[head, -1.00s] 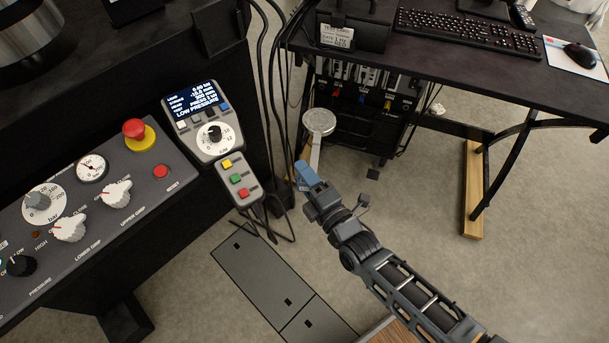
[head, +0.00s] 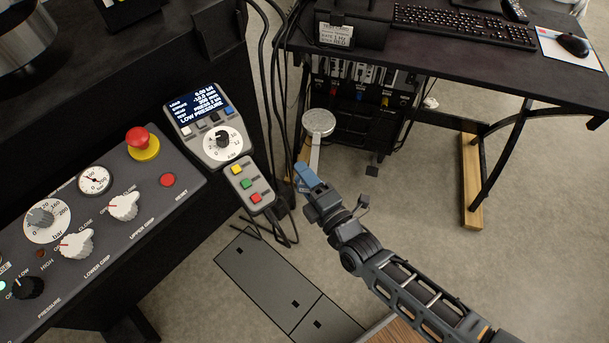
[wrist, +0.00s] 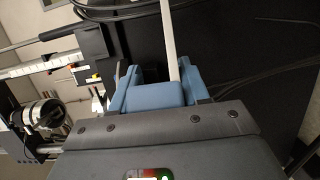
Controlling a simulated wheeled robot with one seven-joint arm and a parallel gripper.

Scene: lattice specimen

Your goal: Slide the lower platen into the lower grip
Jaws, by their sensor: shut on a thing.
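The platen (head: 318,122) is a round, pale metal disc on a flat stem (head: 315,155). My gripper (head: 308,177) has blue fingers shut on the lower end of that stem, and the disc stands up and away beyond the fingertips. In the wrist view the pale stem (wrist: 168,38) rises from between the blue fingers (wrist: 155,92), with the disc out of frame. A silver metal cylinder (head: 24,38) shows at the top left, apart from the platen. I cannot tell whether it is part of the lower grip, and no grip slot is visible.
A control panel (head: 100,205) with knobs and a red emergency button (head: 140,140) lies left, beside a pendant (head: 215,135). Black cables (head: 272,90) hang between it and the dark desk (head: 450,65). Open floor (head: 420,200) lies right.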

